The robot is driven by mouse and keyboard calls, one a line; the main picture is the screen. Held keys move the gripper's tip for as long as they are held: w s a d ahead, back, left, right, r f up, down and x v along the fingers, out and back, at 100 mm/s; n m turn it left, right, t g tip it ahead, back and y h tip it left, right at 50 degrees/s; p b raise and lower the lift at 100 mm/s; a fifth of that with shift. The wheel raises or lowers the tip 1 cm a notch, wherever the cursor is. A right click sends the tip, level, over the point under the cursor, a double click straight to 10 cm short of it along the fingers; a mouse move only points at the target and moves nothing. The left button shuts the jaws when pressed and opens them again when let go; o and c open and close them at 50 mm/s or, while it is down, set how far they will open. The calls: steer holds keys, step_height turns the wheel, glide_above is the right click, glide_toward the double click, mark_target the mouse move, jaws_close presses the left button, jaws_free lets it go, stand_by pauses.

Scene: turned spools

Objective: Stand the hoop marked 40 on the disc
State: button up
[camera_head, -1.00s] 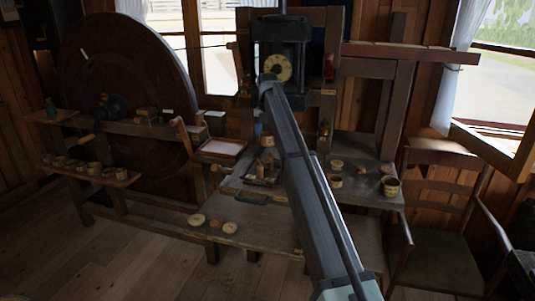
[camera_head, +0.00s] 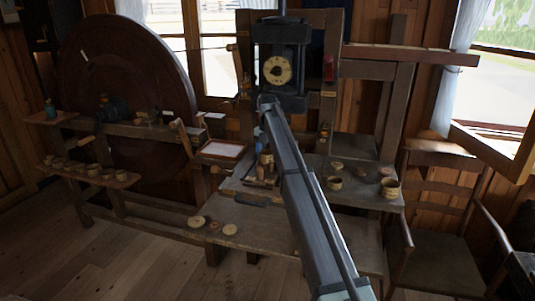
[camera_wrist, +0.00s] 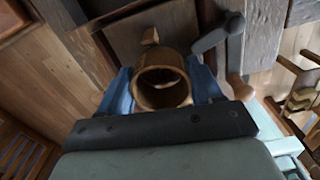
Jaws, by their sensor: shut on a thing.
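My gripper (camera_wrist: 161,88) is shut on a round wooden hoop (camera_wrist: 161,56), with a blue finger on each side of it in the wrist view. The hoop's open end faces the wrist camera, and I see through its bore. No number is readable on it. In the head view my arm hides most of the gripper and hoop, above the middle of the bench. Two pale flat wooden discs, one (camera_head: 197,221) left of the other (camera_head: 229,229), lie at the bench's front left. I cannot tell which disc the task means.
Wooden rings and cups, one a larger cup (camera_head: 390,187), stand on the bench's right side. More small cups line a left shelf (camera_head: 125,182). A large dark wheel (camera_head: 125,70) stands at left, a chair (camera_head: 440,255) at right. The bench's front has bare room.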

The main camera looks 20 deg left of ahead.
steer(key=shift+f, duration=0.15)
steer(key=o, duration=1)
step_height(320, 180, up, 13)
steer(key=shift+f, duration=0.2)
stand_by(0.5)
